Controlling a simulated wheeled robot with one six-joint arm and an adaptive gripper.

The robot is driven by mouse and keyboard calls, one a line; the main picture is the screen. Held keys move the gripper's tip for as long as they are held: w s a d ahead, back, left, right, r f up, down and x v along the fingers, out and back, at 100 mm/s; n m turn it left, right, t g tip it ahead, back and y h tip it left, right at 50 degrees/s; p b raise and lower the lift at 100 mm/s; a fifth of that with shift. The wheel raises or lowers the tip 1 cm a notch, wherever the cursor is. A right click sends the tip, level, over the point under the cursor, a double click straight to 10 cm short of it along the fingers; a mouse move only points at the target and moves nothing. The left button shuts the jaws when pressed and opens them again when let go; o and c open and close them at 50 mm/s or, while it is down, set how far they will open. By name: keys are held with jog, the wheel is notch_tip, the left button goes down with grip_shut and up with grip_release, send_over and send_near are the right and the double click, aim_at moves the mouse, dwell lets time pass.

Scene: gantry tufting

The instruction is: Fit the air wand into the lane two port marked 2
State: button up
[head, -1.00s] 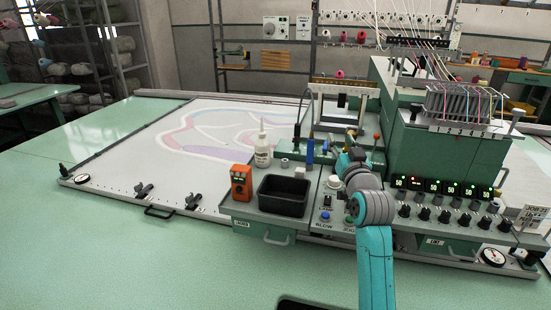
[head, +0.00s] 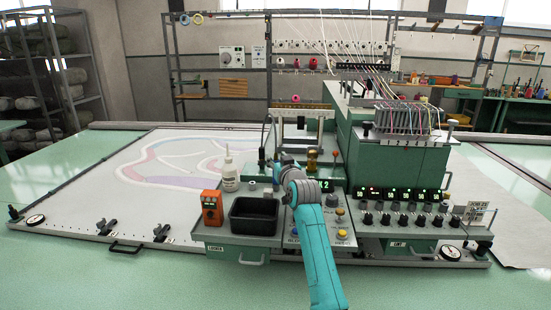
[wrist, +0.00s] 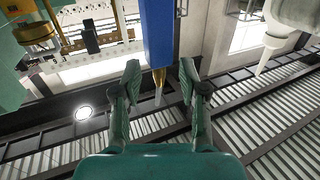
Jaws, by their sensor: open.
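In the wrist view a blue body with a brass tip (wrist: 158,40), which looks like the air wand, points down the picture between my fingers. A thin pale piece extends below the brass. My gripper (wrist: 159,74) is open, with one finger on each side of the tip and a visible gap on both sides. In the head view my own arm hides the gripper and most of the wand area. I cannot pick out the port marked 2.
A black bin (head: 254,231), an orange device (head: 211,207) and a white nozzle bottle (head: 229,175) stand left of my arm. The bottle's nozzle shows in the wrist view (wrist: 262,63). The green yarn unit (head: 395,165) stands to the right. The green table at front left is clear.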

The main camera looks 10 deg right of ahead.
jog(key=shift+w, duration=0.8)
grip_shut()
jog(key=c, duration=0.5)
grip_release()
jog(key=shift+c, duration=0.2)
grip_shut()
jog(key=shift+r, duration=1.7)
jog(key=shift+r, duration=0.25)
